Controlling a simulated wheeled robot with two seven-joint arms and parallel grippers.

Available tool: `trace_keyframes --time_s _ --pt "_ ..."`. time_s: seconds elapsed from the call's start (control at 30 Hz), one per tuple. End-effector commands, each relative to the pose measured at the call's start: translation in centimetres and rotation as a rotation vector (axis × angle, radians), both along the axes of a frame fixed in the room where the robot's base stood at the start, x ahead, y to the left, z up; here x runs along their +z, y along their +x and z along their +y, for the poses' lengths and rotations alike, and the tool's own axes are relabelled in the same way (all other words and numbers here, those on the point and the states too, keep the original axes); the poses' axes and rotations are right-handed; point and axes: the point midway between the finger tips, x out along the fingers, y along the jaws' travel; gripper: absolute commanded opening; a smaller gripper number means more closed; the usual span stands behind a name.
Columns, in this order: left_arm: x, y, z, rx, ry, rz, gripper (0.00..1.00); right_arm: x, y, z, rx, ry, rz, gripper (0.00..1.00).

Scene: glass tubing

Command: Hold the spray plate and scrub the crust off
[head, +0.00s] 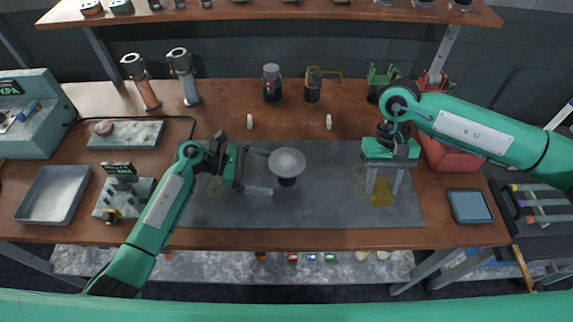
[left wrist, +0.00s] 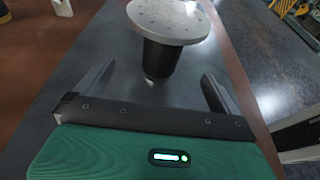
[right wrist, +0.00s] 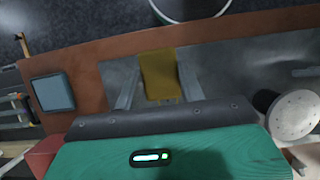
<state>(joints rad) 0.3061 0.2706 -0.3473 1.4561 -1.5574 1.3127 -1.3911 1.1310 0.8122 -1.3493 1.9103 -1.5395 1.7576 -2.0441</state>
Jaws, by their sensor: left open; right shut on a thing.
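The spray plate (head: 287,161) is a pale round disc with small holes on a dark cylindrical body, standing upright on the grey mat (head: 320,212). It also shows in the left wrist view (left wrist: 168,20). My left gripper (head: 265,172) is open, its fingers on either side of the dark body's near side, with a gap between. My right gripper (head: 383,190) is shut on a yellow-brown scrubbing pad (head: 381,196), right of the plate, over the mat. The pad also shows between the fingers in the right wrist view (right wrist: 160,76). No crust is clearly distinguishable on the plate.
A metal tray (head: 53,193) and a small green device (head: 122,192) are at the left. A red bin (head: 452,157) and a blue-grey pad (head: 469,206) are at the right. Two bottles (head: 271,84) stand behind. The mat between the grippers is mostly clear.

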Motion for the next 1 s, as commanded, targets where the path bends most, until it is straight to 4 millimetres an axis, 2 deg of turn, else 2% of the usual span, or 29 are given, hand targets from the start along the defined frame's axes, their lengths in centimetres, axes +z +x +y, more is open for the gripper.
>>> trace_keyframes --time_s 0.1,0.2,0.4,0.83,1.0 --pt "-0.4 -0.1 -1.9 -0.001 -0.003 0.003 1.00 0.4 0.0 0.0 0.000 0.000 0.000 0.22" --pt "-1.4 0.0 -3.1 -0.002 0.000 -0.002 1.00 -1.3 0.0 0.0 0.000 0.000 0.000 0.22" --pt "-1.7 0.0 -4.8 -0.001 0.001 -0.001 1.00 -2.3 0.0 0.0 0.000 0.000 0.000 0.22" --pt "-1.6 0.0 -5.4 0.000 0.000 0.001 1.00 -2.4 0.0 0.0 0.000 0.000 0.000 0.22" --pt "-1.7 0.0 -5.4 0.000 0.000 0.001 0.67 -2.4 0.0 0.0 0.000 0.000 0.000 0.22"
